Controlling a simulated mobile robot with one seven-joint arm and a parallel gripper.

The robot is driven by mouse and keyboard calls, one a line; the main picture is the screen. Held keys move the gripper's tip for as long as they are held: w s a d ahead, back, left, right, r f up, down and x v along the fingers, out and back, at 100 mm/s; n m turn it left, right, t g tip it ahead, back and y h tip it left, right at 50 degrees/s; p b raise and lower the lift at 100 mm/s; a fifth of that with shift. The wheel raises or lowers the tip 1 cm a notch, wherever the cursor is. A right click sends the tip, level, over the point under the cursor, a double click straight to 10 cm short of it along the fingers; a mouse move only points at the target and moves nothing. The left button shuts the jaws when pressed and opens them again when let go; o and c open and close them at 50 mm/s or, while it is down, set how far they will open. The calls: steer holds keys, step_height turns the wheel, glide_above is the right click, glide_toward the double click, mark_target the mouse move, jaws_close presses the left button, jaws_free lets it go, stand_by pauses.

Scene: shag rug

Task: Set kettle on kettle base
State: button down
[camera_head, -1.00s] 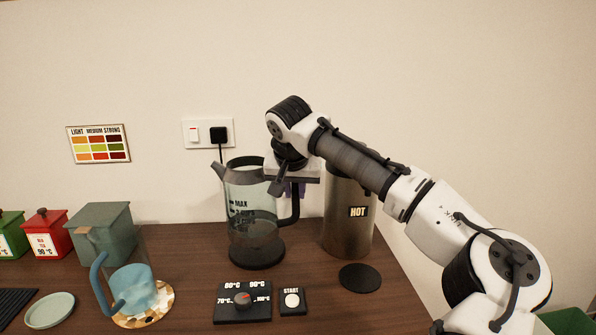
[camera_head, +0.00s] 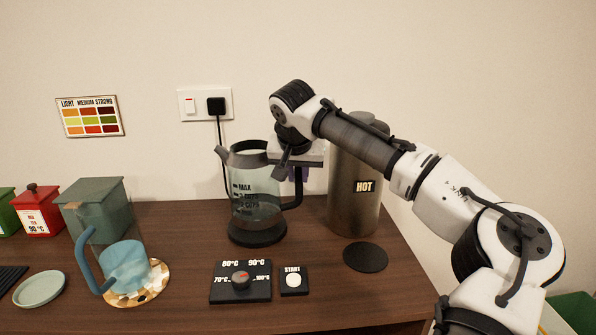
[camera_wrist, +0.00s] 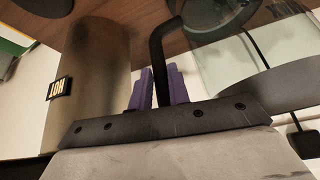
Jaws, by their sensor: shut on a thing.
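The kettle (camera_head: 256,203) is clear glass with a dark rim, a spout at left and a black handle (camera_head: 297,188) at right. It is upright. Its lower end lines up with the round black kettle base (camera_head: 258,238) on the counter; I cannot tell whether the two touch. My gripper (camera_head: 297,172) is above right of the kettle, with its purple fingers shut on the handle. In the wrist view, the fingers (camera_wrist: 157,88) close around the handle's black bar. The wrist mount and fingers hide the handle's upper part in the head view.
A tall metal HOT canister (camera_head: 355,215) stands close right of the kettle. A dial panel (camera_head: 241,291) and START button (camera_head: 293,281) sit in front, and a flat black disc (camera_head: 365,257) lies at right. A glass jug (camera_head: 127,268) with blue handle stands at left.

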steer(key=shift+f, duration=0.55)
steer(key=shift+s+a+r, duration=0.1)
steer(key=shift+a, duration=0.1)
stand_by(1.0)
steer(key=shift+f+b, duration=0.3)
steer(key=shift+f, duration=0.15)
stand_by(0.5)
steer(key=c, duration=1.6)
jaws_free()
steer(key=shift+s+f, duration=0.1)
steer(key=shift+f, duration=0.05)
steer(key=d+p+v, duration=0.1)
steer(key=p+v, duration=0.4)
steer(key=v, duration=0.6)
steer(key=shift+a, duration=0.45)
